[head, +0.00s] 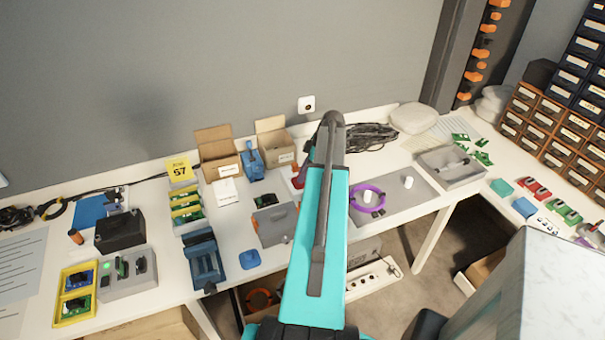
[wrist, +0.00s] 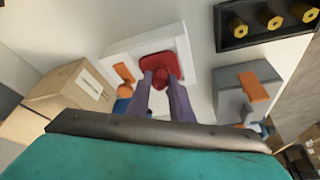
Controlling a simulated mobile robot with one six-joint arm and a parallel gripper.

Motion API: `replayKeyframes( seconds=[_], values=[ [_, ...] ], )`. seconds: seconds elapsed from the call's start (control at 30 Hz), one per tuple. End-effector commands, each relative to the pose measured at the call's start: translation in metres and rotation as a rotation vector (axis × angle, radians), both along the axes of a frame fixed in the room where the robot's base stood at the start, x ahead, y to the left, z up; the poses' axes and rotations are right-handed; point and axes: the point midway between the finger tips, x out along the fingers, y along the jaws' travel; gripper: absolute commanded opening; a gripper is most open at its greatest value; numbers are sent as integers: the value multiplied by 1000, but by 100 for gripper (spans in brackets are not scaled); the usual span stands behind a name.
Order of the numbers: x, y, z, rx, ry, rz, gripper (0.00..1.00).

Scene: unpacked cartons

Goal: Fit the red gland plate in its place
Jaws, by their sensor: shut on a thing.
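The red gland plate (wrist: 158,62) shows in the wrist view as a rounded red plate with a round knob. My gripper (wrist: 161,82) is shut on the knob, one finger on each side. The plate lies over the face of a white enclosure (wrist: 185,50) with an orange latch (wrist: 123,73) at its left. I cannot tell whether the plate touches the enclosure or sits in an opening. In the head view a bit of red (head: 298,180) shows just left of my arm, which hides the gripper and most of the enclosure.
A grey box (wrist: 232,100) with an orange latch stands right of the enclosure in the wrist view. A black holder (wrist: 265,22) with yellow hex pieces is at the top right.

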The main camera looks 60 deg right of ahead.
Motion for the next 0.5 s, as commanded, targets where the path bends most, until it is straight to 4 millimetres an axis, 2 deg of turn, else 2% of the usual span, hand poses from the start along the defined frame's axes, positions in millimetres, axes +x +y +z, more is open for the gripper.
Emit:
replayKeyframes(
  seconds=[0.07, 0.1, 0.2, 0.5],
  values=[
    [0, 0, -2, 0, 0, 0, 0],
    [0, 0, -2, 0, 0, 0, 23],
    [0, 0, -2, 0, 0, 0, 40],
    [0, 0, -1, 0, 0, 0, 42]
  ],
)
